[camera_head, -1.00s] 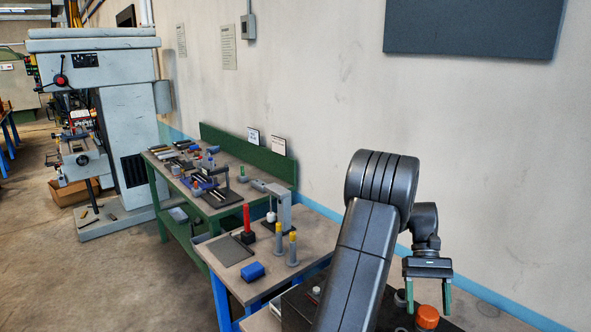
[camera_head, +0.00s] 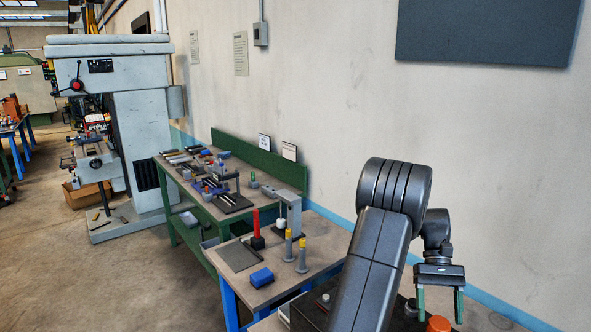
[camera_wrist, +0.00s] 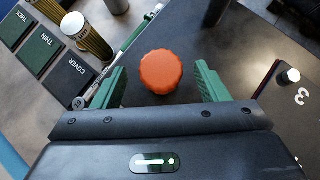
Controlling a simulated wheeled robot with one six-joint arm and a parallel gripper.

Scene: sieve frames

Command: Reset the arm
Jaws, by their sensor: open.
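My gripper (camera_head: 440,302) is open and empty, pointing down at the right of the head view, at the end of my dark arm. Its two green fingers stand apart. An orange round knob or cap (camera_head: 438,324) is just below it, cut by the bottom edge. In the wrist view the orange cap (camera_wrist: 160,72) lies between the lines of the two green fingers, apart from both. I cannot tell the height gap between fingers and cap.
A small bench (camera_head: 285,275) holds a blue block (camera_head: 261,277) and a red post (camera_head: 256,222). A green bench (camera_head: 215,205) and machine (camera_head: 135,110) stand beyond.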

